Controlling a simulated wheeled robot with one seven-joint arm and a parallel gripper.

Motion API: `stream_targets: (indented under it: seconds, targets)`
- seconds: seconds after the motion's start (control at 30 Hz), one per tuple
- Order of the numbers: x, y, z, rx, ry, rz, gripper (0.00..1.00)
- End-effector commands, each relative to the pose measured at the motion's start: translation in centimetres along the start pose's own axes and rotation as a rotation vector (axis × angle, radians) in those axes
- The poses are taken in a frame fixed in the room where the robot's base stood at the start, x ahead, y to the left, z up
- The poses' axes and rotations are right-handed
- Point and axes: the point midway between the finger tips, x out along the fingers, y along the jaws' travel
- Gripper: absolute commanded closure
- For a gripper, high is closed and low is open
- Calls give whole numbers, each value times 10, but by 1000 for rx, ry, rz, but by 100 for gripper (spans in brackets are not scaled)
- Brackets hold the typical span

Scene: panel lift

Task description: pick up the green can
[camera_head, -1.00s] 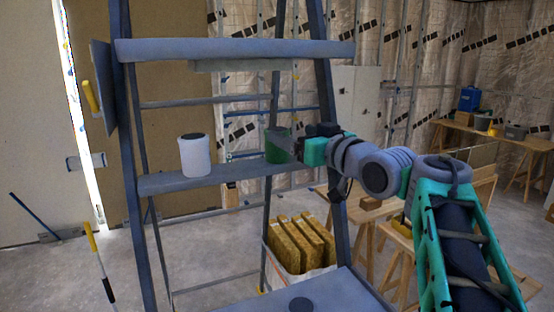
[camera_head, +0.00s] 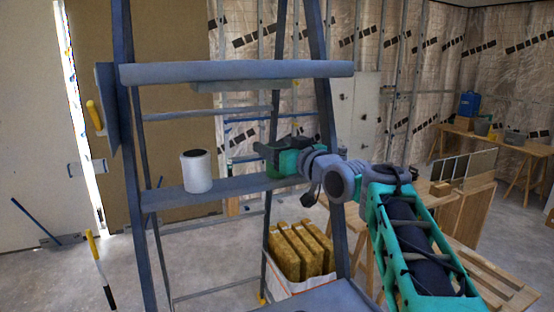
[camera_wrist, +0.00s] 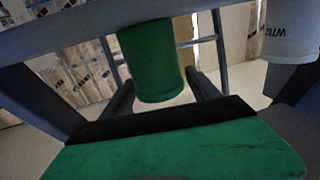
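The green can (camera_wrist: 152,62) is in the upper middle of the wrist view, where the scene looks upside down. It lies ahead of my gripper's green body and black edge (camera_wrist: 165,125). A gap shows between that edge and the can. In the head view my gripper (camera_head: 264,151) is at the right part of the ladder's middle shelf (camera_head: 235,186), and it hides most or all of the can.
A white can (camera_head: 196,171) stands on the same shelf, to the left; it also shows in the wrist view (camera_wrist: 291,38). The ladder's upper bar (camera_head: 235,72) crosses above, and its right leg (camera_head: 329,130) is close to my arm. A box of yellow blocks (camera_head: 300,250) is below.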

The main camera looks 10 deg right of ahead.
Motion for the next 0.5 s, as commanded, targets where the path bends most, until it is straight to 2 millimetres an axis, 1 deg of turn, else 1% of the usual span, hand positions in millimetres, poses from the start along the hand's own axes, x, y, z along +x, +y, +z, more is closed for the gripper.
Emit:
stream_targets:
  seconds: [0.03,0.07,0.5]
  targets:
    - [0,0,0,0,0,0,34]
    - [0,0,0,0,0,0,37]
    - [0,0,0,0,0,0,73]
